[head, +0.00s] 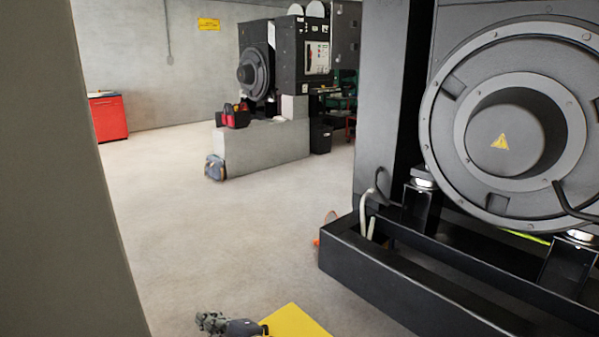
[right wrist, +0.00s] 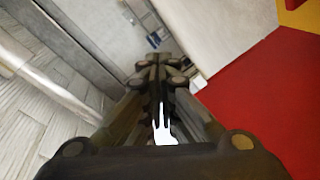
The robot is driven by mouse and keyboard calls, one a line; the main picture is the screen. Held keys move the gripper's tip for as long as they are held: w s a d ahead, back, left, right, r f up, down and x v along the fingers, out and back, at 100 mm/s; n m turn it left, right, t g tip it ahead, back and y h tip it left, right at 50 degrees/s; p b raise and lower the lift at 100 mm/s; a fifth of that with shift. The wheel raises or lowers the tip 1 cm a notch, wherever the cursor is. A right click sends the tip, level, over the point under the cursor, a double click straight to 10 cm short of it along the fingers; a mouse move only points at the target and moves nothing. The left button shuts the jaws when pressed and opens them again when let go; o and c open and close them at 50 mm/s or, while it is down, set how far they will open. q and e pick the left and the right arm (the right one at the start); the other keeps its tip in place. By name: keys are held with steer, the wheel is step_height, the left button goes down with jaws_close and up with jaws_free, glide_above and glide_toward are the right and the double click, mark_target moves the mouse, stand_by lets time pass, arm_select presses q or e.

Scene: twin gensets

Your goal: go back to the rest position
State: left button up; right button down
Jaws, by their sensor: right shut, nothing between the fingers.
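My right gripper (head: 207,321) shows at the bottom edge of the head view, dark and low over the concrete floor. In the right wrist view its fingers (right wrist: 160,66) are together, with nothing held between them. My left gripper is in neither view.
A large black genset (head: 440,140) on a black base frame (head: 400,283) fills the right. A grey upright surface (head: 60,170) blocks the left. A yellow flat thing (head: 298,322) is beside my right gripper. Another genset (head: 290,55) stands behind, near a red cabinet (head: 108,118). The middle floor is clear.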

steer(key=s+d+r+m+t+h, duration=0.1)
steer(key=s+d+m+t+h, duration=0.15)
steer(key=s+m, duration=0.55)
steer(key=s+d+f+m+g+h, duration=0.1)
steer(key=s+d+f+m+h, duration=0.25)
steer(key=d, duration=0.35)
steer(key=s+d+f+m+g+h, duration=0.1)
steer(key=s+d+f+m+h, duration=0.2)
steer(key=d, duration=0.5)
steer(key=s+d+f+m+g+h, duration=0.1)
steer(key=s+d+f+m, duration=0.2)
steer(key=d, duration=0.4)
steer(key=s+d+f+m+g+h, duration=0.25)
steer(key=s+d+g, duration=0.35)
steer(key=s+d, duration=1.25)
step_height(320, 180, down, 25)
steer(key=s+a+g+p, duration=0.1)
steer(key=s+d+f+g+p, duration=0.1)
steer(key=s+d+f, duration=0.1)
steer(key=s+f, duration=1.4)
steer(key=shift+s+d+n, duration=0.3)
steer(key=shift+s+d, duration=0.05)
steer(key=shift+s, duration=0.25)
steer(key=shift+g, duration=0.25)
